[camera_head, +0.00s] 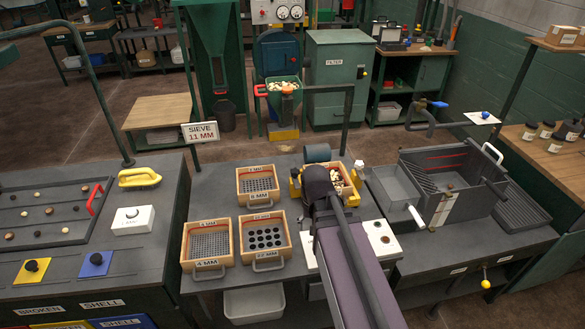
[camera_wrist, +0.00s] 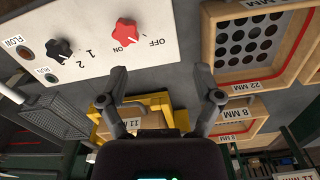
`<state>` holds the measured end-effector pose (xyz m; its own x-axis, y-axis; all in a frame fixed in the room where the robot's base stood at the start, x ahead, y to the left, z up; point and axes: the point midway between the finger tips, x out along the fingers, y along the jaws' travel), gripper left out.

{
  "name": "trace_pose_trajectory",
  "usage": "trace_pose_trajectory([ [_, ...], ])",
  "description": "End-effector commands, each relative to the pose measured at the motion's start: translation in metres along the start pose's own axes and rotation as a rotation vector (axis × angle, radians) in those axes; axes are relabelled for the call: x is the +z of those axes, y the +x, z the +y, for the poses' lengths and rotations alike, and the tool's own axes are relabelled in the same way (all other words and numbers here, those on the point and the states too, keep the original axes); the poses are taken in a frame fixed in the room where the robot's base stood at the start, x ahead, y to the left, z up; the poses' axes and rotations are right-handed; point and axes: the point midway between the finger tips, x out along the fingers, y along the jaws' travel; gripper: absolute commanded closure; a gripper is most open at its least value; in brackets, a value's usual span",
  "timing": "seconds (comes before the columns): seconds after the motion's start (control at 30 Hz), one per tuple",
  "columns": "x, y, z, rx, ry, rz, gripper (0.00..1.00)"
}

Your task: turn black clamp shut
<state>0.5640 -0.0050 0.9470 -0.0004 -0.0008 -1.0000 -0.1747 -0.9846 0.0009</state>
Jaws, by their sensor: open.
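I cannot make out a black clamp for certain in either view. The black turning part that shows clearly is a black knob (camera_wrist: 59,50) beside the figures 1 and 2 on a white panel (camera_wrist: 90,25) in the wrist view. A red knob (camera_wrist: 125,33) marked ON and OFF sits to its right. My gripper (camera_wrist: 163,75) is open, with its two dark fingers spread and nothing between them. It hangs over a yellow frame (camera_wrist: 158,100) with an 11 MM tray. In the head view my own arm hides the gripper.
Sieve trays stand on the middle table: 8 MM (camera_head: 258,184), 4 MM (camera_head: 208,244) and 22 MM (camera_head: 265,238). A grey open box (camera_head: 450,180) is on the right bench. A blue-handled valve (camera_head: 438,103) stands behind it. A SIEVE 11 MM sign (camera_head: 200,132) rises at the back left.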

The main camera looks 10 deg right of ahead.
Motion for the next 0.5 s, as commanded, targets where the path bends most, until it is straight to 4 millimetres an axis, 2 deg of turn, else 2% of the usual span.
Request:
trace_pose_trajectory([
  [0.03, -0.014, -0.01, -0.003, 0.0, 0.052, 0.0, 0.17],
  [0.5, -0.126, -0.068, -0.025, -0.001, 0.758, 0.0, 0.17],
])
